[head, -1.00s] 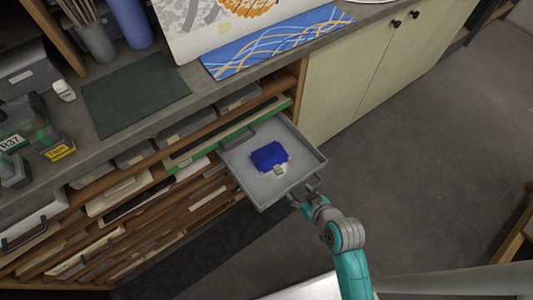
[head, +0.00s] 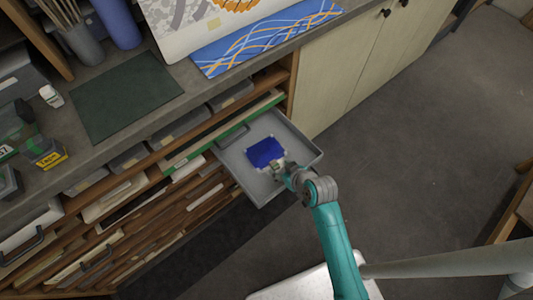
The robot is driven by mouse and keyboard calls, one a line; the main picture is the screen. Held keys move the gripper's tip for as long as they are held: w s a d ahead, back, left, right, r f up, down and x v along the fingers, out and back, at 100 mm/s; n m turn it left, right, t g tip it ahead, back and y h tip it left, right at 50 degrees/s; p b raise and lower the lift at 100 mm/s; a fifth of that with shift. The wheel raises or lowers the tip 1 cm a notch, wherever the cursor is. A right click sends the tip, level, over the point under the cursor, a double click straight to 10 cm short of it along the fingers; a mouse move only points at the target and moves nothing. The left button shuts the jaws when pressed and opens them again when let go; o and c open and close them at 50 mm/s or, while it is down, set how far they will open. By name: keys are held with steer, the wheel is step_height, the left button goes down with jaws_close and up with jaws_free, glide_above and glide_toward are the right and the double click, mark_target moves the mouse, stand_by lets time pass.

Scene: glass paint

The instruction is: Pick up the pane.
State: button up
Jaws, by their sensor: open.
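A small dark blue pane (head: 265,152) with pale corners lies flat in the pulled-out grey drawer (head: 240,163). A small pale, greenish tag shows at its near edge. My gripper (head: 281,170) is over the drawer at the pane's lower right edge, open. The fingers are small and partly hidden by my wrist, so I cannot tell whether they touch the pane or stand around its edge.
The drawer has raised walls and juts out from a wooden rack of shallow shelves (head: 150,205). Above is a worktop with a dark green mat (head: 125,95) and a blue patterned panel (head: 265,38). The floor at right (head: 420,140) is clear.

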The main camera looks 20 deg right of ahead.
mark_target(275, 165)
steer(key=shift+x, duration=1.9)
steer(key=shift+w+r, duration=0.1)
jaws_close()
